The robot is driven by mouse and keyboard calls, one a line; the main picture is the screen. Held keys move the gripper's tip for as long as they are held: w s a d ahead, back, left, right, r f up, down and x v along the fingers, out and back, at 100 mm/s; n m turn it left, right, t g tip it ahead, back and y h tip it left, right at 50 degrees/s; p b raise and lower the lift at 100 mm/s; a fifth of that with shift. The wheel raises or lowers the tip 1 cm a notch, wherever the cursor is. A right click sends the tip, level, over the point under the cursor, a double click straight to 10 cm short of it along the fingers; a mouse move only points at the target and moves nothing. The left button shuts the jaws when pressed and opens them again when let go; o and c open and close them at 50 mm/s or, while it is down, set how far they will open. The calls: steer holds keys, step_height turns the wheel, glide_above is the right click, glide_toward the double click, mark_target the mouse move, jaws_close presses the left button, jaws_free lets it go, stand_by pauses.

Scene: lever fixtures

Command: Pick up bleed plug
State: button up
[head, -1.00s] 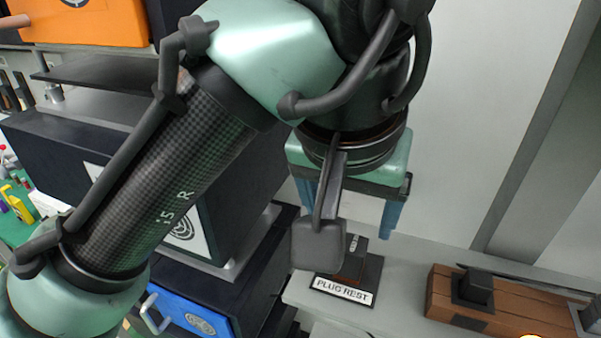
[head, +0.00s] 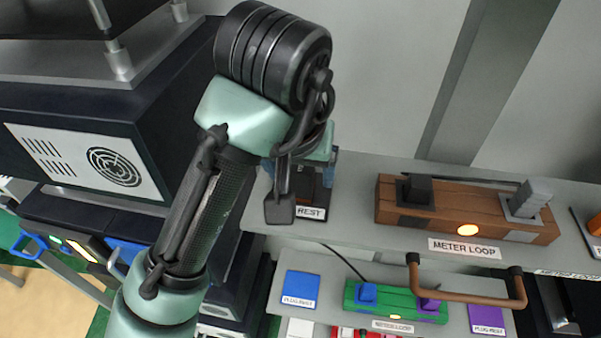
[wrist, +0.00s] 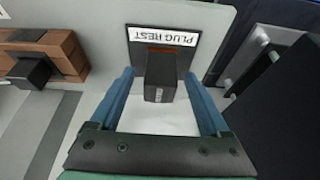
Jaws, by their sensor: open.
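A dark block with a small, unreadable label, which looks like the bleed plug (wrist: 160,82), stands on the black pad marked PLUG REST (wrist: 186,29) in the wrist view. A reddish-brown part shows at its far side. My gripper (wrist: 159,75) is open, with one blue finger on each side of the block. Gaps show between the block and both fingers, so nothing is gripped. In the head view the pad's label (head: 311,213) shows below my gripper (head: 305,168), while my wrist hides most of the block and one finger.
A brown METER LOOP fixture (head: 466,209) with dark and grey blocks stands right of the rest on the grey shelf. A lower shelf holds a green fixture (head: 395,301) and blue (head: 298,287) and purple pads (head: 487,318). A dark cabinet (head: 80,150) stands left.

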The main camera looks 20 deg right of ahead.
steer(key=shift+x, duration=0.9)
steer(key=shift+r, duration=0.1)
steer(key=shift+c, duration=0.3)
jaws_close()
